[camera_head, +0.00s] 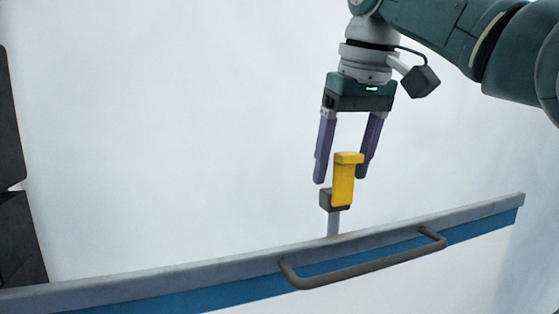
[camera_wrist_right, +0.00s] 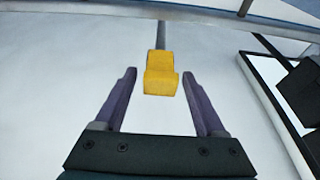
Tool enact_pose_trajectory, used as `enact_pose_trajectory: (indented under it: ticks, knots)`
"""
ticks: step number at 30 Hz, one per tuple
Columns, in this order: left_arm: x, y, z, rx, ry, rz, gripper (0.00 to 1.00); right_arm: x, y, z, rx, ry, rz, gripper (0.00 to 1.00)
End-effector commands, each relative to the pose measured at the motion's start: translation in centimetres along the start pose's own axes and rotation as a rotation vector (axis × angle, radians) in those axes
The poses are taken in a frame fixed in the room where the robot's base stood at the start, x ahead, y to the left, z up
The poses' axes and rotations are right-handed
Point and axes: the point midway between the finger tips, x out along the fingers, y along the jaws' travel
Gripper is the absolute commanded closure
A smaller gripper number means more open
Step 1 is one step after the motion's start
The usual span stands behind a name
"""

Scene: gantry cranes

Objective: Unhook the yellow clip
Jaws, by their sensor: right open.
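The yellow clip (camera_head: 343,182) stands upright at a dark grey block (camera_head: 325,199) on top of a short grey post (camera_head: 333,223). The post rises from the grey rail. My right gripper (camera_head: 341,180) points down from above with its purple fingers apart, one to each side of the clip in the head view. In the right wrist view the clip (camera_wrist_right: 161,74) shows ahead, between the tips of the right gripper (camera_wrist_right: 157,78). I see a gap on both sides there, and no contact. My left gripper is not in view.
A long grey rail (camera_head: 140,276) with a blue band crosses the bottom of the head view. A dark bar handle (camera_head: 365,268) is fixed to its front. Dark panels (camera_head: 18,230) stand at the far left. The pale area left of the gripper is clear.

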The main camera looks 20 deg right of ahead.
Motion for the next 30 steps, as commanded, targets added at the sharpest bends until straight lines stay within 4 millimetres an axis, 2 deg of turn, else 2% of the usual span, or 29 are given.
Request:
enact_pose_trajectory:
  ticks: [5,8,17,24,30]
  knots:
    - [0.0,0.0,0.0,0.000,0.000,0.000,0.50,-0.3,0.0,0.0,0.000,0.001,0.000,0.28]
    - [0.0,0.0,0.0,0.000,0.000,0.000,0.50,-1.4,0.0,-0.1,0.000,0.004,0.000,0.28]
    - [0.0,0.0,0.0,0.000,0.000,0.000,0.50,-8.0,0.2,-0.1,0.001,0.006,0.007,0.28]
    - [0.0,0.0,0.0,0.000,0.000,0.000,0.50,-9.7,0.1,-0.1,-0.001,0.003,0.003,0.28]
    - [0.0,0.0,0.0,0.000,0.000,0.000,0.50,-10.0,0.0,0.0,-0.001,0.000,0.000,0.28]
